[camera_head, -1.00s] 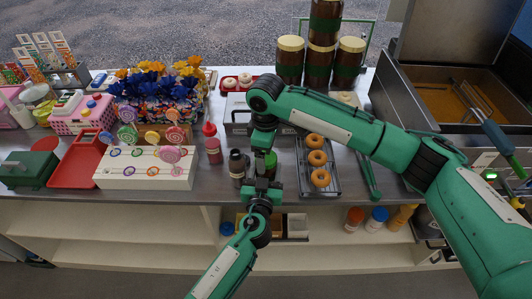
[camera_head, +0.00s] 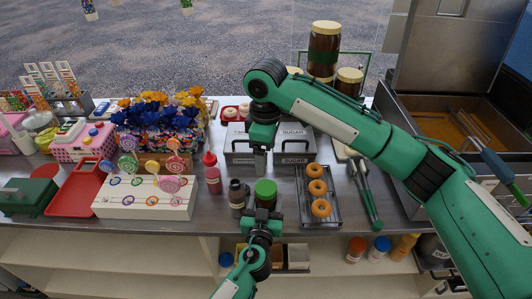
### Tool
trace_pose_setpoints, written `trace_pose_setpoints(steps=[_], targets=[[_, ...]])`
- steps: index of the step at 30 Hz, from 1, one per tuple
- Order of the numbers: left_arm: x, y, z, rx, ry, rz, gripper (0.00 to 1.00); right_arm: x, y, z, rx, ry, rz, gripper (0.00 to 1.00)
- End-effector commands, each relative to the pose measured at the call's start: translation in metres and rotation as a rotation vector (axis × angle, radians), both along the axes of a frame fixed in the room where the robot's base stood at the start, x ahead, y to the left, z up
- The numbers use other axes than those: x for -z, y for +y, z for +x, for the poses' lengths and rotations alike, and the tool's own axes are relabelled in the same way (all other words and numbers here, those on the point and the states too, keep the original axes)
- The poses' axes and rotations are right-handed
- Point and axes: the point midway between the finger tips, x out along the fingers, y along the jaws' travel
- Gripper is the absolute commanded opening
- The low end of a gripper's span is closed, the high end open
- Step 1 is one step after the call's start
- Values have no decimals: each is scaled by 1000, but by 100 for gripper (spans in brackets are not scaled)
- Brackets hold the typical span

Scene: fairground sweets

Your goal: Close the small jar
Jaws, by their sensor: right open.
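The small jar (camera_head: 265,203) stands near the front edge of the counter, with its green lid (camera_head: 265,187) on top. I cannot tell how tight the lid is. My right gripper (camera_head: 260,172) points down just above and behind the lid. It is open and apart from the lid. My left gripper (camera_head: 262,216) comes up from the bottom of the view and is at the front of the jar's body. Its fingers are dark and small against the jar, so their grip is unclear. The lower part of the jar is hidden.
A dark bottle (camera_head: 237,197) and a red sauce bottle (camera_head: 212,175) stand close to the left. A tray of doughnuts (camera_head: 333,212) lies to the right, beside tongs (camera_head: 366,195). Sugar boxes (camera_head: 294,147) stand behind. Large brown jars (camera_head: 323,52) stand at the back.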

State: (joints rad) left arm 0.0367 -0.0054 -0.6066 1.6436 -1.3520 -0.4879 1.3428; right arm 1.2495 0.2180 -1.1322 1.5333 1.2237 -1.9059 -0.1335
Motion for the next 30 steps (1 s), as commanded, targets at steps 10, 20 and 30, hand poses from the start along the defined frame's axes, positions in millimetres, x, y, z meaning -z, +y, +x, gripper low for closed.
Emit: trace_pose_setpoints(steps=[10,20,30], targets=[[0,0,0,0,0,0,80,0,0,0,0,0,0,82],[4,4,-31,0,2,-3,80,13,0,0,0,0,0,82],[5,13,-96,0,2,-2,80,36,0,0,0,0,0,82]])
